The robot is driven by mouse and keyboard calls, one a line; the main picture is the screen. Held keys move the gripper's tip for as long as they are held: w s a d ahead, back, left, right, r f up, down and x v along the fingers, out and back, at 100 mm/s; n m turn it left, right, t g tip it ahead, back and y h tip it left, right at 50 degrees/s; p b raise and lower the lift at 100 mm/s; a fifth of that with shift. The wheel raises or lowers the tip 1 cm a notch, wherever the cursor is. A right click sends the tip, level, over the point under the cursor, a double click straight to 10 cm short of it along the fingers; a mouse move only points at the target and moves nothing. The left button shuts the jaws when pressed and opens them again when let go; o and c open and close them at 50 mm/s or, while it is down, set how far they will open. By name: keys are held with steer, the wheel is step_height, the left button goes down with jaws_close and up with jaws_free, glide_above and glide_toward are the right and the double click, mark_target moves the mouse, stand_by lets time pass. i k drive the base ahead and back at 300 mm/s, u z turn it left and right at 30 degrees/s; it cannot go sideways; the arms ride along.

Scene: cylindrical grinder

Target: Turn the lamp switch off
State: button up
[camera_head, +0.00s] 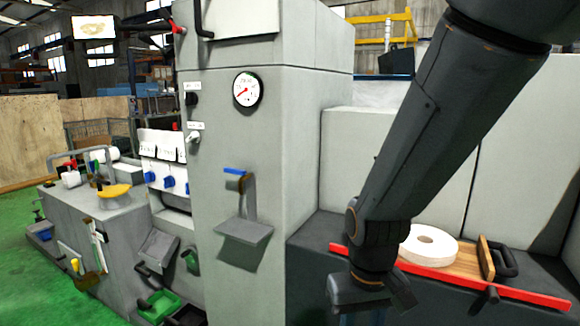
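The grey machine column (235,150) stands in the middle of the view. On its front left edge are a round black knob (191,99) under a small white label and a small silvery switch (195,137) under another label. The label text is too small to read, so I cannot tell which one is the lamp switch, or its position. My gripper (370,300) hangs at the bottom right, in front of the red bar, well to the right of and below both controls. It points down, its fingertips are cut off or unclear, and I see nothing held.
A pressure gauge (247,89) and a small grey shelf (245,231) are on the column. A red bar (510,293) edges the dark bench with a white grinding wheel (430,244) on a wooden board. A grey cabinet (110,235) juts out at left; green floor (35,290) is clear beside it.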

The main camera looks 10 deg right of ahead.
mark_target(195, 137)
steer(key=u, duration=0.2)
steer(key=k, duration=0.45)
steer(key=u, duration=1.3)
steer(key=i, duration=0.6)
steer(key=z, duration=0.65)
steer(key=i, duration=0.55)
steer(key=z, duration=0.7)
